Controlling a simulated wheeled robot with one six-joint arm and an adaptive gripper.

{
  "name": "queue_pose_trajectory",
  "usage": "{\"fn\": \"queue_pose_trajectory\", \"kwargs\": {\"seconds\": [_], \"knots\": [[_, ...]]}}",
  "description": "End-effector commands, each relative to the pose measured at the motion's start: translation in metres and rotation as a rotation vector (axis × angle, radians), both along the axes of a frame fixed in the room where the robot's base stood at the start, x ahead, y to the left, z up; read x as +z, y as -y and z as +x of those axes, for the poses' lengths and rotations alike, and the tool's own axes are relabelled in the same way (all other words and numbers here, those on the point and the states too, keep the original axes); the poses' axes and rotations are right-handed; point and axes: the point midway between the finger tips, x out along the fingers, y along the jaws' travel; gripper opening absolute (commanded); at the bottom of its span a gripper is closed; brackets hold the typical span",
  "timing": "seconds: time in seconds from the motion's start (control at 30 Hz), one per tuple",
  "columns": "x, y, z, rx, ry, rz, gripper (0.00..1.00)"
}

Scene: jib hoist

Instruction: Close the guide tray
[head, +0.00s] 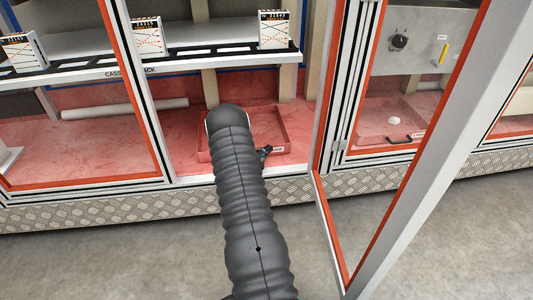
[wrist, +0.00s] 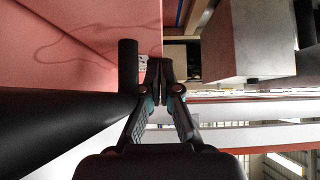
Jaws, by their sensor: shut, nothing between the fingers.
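A red, shallow tray (head: 286,126) lies on the red cabinet floor in the middle bay of the head view, with a small label on its front. My arm hides its left part. My gripper (head: 264,153) is small and dark at the tray's front edge. In the wrist view my gripper (wrist: 160,78) has its fingertips together with nothing between them. A dark upright bar (wrist: 128,68), possibly the tray's handle, stands just left of the fingertips; I cannot tell whether they touch. A pink-red surface (wrist: 75,45) fills the upper left there.
A second red tray (head: 375,128) with a black handle (head: 404,139) is in the right bay. A glazed door (head: 410,150) stands open at the right. A cassette shelf (head: 190,62) with several boxes spans above the tray. A tread-plate sill (head: 80,213) runs along the front.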

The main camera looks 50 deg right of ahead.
Motion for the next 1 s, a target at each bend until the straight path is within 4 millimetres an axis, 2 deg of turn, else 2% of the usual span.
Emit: {"fn": "queue_pose_trajectory", "kwargs": {"seconds": [0.03, 0.17, 0.37, 0.5, 0.8, 1.0], "knots": [[0.004, 0.005, 0.006, 0.012, 0.010, -0.003, 0.00], [0.004, 0.005, 0.005, 0.011, 0.010, -0.003, 0.00], [0.005, -0.008, -0.005, 0.009, 0.006, -0.002, 0.00], [0.005, -0.027, -0.020, 0.004, 0.001, 0.000, 0.00], [0.002, -0.094, -0.021, 0.014, 0.001, -0.001, 0.00], [0.002, -0.120, -0.024, 0.011, 0.002, -0.002, 0.00]]}}
